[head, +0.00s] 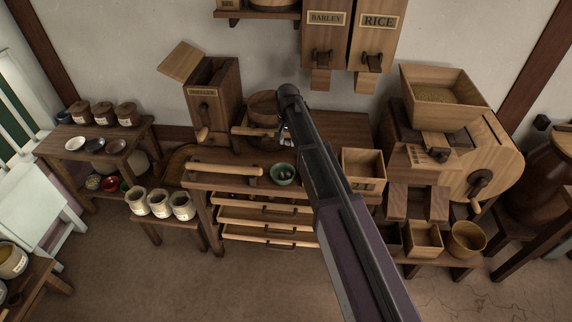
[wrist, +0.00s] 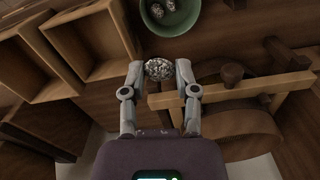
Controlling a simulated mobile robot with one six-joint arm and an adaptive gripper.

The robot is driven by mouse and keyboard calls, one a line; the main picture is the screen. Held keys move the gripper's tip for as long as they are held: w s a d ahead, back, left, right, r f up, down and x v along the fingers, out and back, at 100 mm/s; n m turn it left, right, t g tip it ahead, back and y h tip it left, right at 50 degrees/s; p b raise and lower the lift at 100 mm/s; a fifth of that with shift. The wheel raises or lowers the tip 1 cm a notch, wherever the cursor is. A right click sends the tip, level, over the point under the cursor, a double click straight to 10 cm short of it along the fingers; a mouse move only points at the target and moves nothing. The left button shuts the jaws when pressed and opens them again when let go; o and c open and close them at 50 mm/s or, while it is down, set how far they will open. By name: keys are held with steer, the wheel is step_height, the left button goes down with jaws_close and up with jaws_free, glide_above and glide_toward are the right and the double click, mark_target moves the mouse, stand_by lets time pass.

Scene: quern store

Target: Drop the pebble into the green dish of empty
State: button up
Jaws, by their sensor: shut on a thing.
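The pebble (wrist: 158,69) is grey and speckled. It is held between the two fingertips of my gripper (wrist: 159,72) in the wrist view, which is shut on it. The green dish (wrist: 182,24) is at the top of the wrist view, cut off by the frame edge, with two speckled pebbles (wrist: 163,6) visible inside it. The held pebble appears just below the dish in that view, not in it. In the head view the green dish (head: 283,181) stands on the bench, and my gripper (head: 284,138) is mostly hidden behind my arm, beyond the dish.
A wooden bin (head: 363,170) stands right of the dish. A wooden quern frame with a round tub (head: 263,104) is behind it. A rail (head: 226,169) lies to the left. Open drawers (head: 266,216) are below. A mill (head: 450,130) stands at the right.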

step_height(320, 180, down, 8)
steer(key=b, duration=0.6)
steer(key=shift+f+b, duration=0.15)
steer(key=shift+b, duration=0.25)
steer(key=shift+f+b, duration=2.95)
steer(key=shift+b, duration=0.05)
steer(key=o, duration=0.9)
steer(key=shift+r, duration=0.2)
